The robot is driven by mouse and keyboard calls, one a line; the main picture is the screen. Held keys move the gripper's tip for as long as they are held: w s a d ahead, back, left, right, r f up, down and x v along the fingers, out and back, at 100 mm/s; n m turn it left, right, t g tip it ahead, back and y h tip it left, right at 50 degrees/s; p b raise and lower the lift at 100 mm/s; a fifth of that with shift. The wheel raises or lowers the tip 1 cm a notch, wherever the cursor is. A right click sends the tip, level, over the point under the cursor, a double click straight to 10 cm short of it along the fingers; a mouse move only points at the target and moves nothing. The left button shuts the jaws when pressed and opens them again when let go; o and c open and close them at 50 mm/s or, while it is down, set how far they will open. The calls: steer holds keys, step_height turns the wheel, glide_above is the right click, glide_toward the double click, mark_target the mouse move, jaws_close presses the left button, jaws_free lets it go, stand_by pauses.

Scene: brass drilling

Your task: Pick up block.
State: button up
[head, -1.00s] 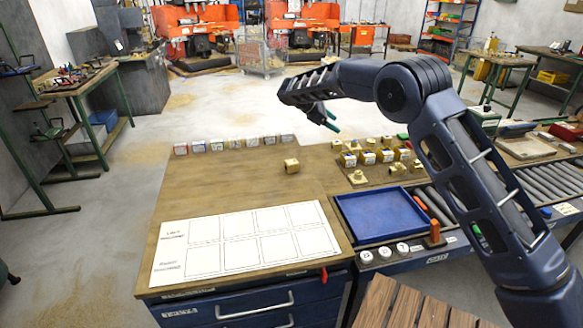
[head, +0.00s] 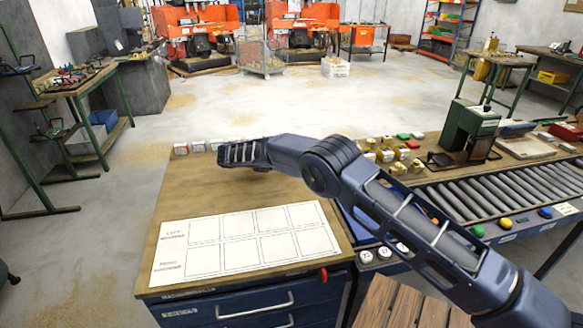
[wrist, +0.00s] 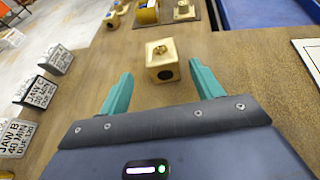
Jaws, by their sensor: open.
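The block (wrist: 162,60) is a small tan-brass cube with a round dark hole in its near face and a small ring-like mark on top. In the wrist view it sits on the wooden bench top, just beyond my fingertips and roughly centred between them. My gripper (wrist: 160,88) is open, with two teal fingers spread apart and nothing between them. In the head view my arm's end (head: 245,153) is low over the bench, and my arm hides the block there.
Labelled tags (wrist: 40,92) stand along the left in the wrist view. More brass parts (head: 403,154) stand to the right of my arm in the head view. A white sheet with marked boxes (head: 245,243) lies at the bench front. A blue tray (wrist: 262,14) shows at upper right.

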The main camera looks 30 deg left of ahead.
steer(key=x, duration=0.2)
steer(key=shift+w+d+f, duration=0.15)
steer(key=shift+w+d, duration=0.05)
steer(key=shift+w, duration=0.05)
steer(key=shift+r+x, duration=0.2)
steer(key=shift+x, duration=2.5)
steer(key=shift+s+d, duration=0.1)
steer(key=shift+d, duration=0.1)
steer(key=c, duration=1.3)
steer(key=shift+r, duration=0.1)
jaws_close()
steer(key=shift+r, duration=0.1)
